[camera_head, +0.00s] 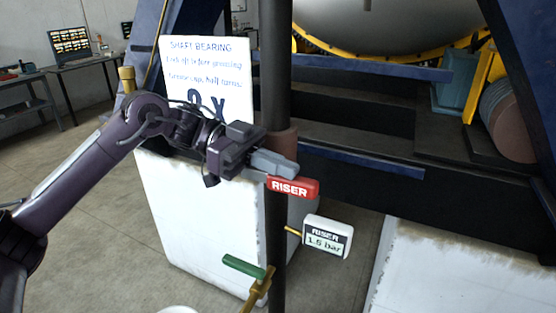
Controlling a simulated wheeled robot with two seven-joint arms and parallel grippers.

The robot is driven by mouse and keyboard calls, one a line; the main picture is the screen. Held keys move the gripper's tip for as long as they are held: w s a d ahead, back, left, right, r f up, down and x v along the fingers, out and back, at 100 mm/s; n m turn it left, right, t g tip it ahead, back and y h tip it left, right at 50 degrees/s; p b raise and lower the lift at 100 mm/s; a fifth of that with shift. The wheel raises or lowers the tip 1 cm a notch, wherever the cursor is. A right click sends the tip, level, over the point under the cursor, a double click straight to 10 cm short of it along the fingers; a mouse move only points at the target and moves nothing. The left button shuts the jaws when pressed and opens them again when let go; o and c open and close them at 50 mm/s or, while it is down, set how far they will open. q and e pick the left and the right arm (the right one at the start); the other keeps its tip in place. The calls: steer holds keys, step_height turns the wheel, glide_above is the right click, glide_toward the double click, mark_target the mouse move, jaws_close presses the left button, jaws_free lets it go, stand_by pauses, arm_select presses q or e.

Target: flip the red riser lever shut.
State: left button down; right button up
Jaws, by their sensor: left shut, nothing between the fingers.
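The red riser lever (293,188) is a red handle with white RISER lettering. It sticks out to the right from the dark vertical riser pipe (278,235), nearly level and dipping slightly to the right. My left gripper (290,172) is shut and empty, its grey fingers just above the lever and across the front of the pipe. I cannot tell whether the fingertips touch the lever. The gripper hides part of the pipe and the lever's pivot end. A small gauge (327,236) on the pipe below reads RISER 1.6 bar. My right gripper is not in view.
A green-handled lever (244,266) on a brass fitting sits lower on the pipe. A white block (190,215) stands behind the pipe, with a SHAFT BEARING sign (208,75) above. Blue beams and dark steps fill the right. Open floor lies left.

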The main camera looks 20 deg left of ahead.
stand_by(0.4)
arm_select(q)
steer(key=shift+r+p, duration=0.6)
steer(key=shift+r, duration=0.05)
step_height(320, 180, up, 4)
steer(key=p, duration=0.3)
steer(key=shift+f, duration=0.2)
steer(key=shift+w+a+f+b, duration=0.1)
steer(key=shift+a+f+b, duration=0.15)
steer(key=shift+a+b, duration=0.2)
steer(key=shift+w+a+f+b, duration=0.1)
steer(key=shift+a+f+b, duration=0.1)
steer(key=shift+a+b, duration=0.25)
steer(key=r+v, duration=0.1)
steer(key=v, duration=0.7)
steer(key=shift+b, duration=0.45)
steer(key=shift+f, duration=0.1)
